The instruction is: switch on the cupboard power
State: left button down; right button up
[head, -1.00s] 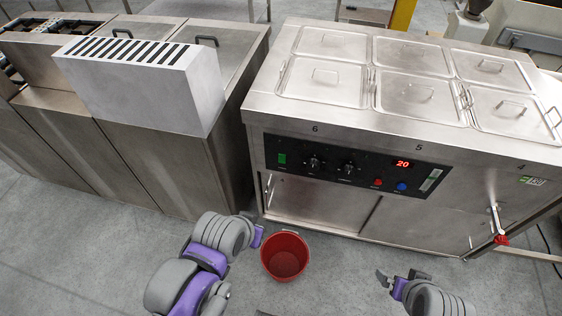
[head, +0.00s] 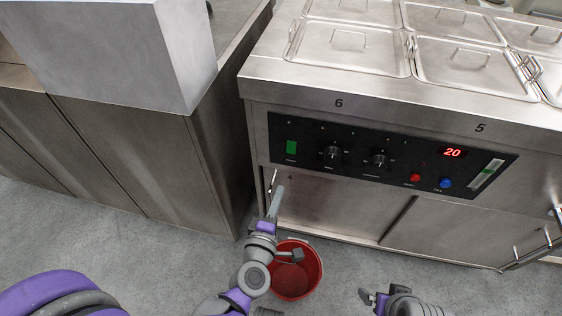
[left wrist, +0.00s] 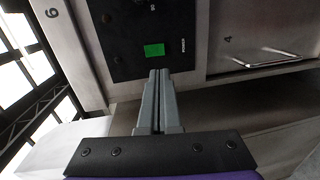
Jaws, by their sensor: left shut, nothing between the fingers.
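The steel bain-marie cupboard has a black control panel (head: 370,158) on its front. A green rocker switch (head: 291,147) sits at the panel's left end, and two black knobs and a red lit display reading 20 (head: 453,153) are to its right. My left gripper (head: 280,190) is shut and empty, pointing up just below the panel's left end. In the left wrist view its fingertips (left wrist: 158,72) appear just below the green switch (left wrist: 154,50); I cannot tell whether they touch the panel. My right gripper (head: 368,296) is low at the bottom, and its jaws are too small to judge.
A red bucket (head: 296,270) stands on the floor behind my left arm. A steel cabinet (head: 150,160) stands to the left, with a narrow gap beside the bain-marie. Lidded pans (head: 350,45) cover the top.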

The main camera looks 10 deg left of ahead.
aim_at(291, 152)
pick_arm(q)
jog(key=shift+a+f+n, duration=0.25)
jog(key=shift+n, duration=0.15)
jog(key=w, duration=0.4)
jog(key=w+f+b, duration=0.1)
jog(key=w, duration=0.9)
jog(key=shift+f+b, duration=0.3)
jog(key=shift+f, duration=0.05)
